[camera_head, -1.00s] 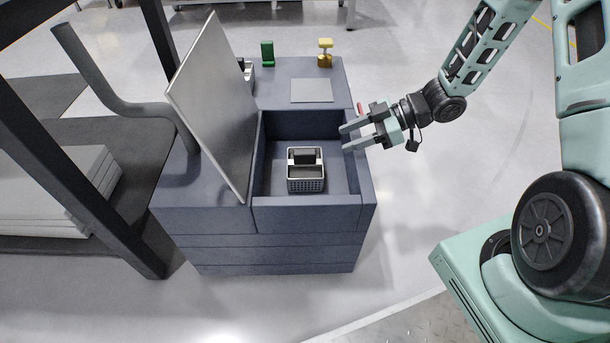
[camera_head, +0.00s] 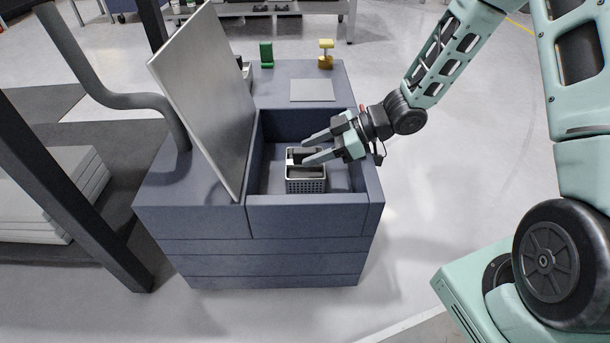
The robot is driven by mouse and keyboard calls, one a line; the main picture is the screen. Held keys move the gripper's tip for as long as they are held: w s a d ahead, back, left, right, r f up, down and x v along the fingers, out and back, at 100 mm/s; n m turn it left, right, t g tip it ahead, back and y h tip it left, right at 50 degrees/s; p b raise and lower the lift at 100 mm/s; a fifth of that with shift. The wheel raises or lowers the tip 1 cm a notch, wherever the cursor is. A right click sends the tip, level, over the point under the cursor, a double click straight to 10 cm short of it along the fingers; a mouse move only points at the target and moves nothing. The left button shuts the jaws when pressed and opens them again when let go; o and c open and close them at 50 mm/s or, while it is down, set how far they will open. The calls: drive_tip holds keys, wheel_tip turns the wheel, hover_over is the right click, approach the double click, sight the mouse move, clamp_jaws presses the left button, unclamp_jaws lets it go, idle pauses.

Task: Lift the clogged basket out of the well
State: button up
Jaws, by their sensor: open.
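The basket (camera_head: 305,185) is a small grey box with perforated sides and a pale rim. It stands upright on the floor of the well (camera_head: 273,180), a square recess in the dark blue-grey cabinet. Dark contents or a dark bar show inside it, partly hidden by my gripper. My gripper (camera_head: 305,152) reaches in from the right. Its two fingers are apart and point left, over the back part of the basket in the picture. I cannot tell whether they touch it.
Behind the well are a flat grey plate (camera_head: 312,90), a green object (camera_head: 266,54) and a yellow object (camera_head: 326,54). A grey bent pipe (camera_head: 100,90) and dark posts stand at left.

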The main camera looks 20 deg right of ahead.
clamp_jaws()
drive_tip(key=shift+r, duration=0.1)
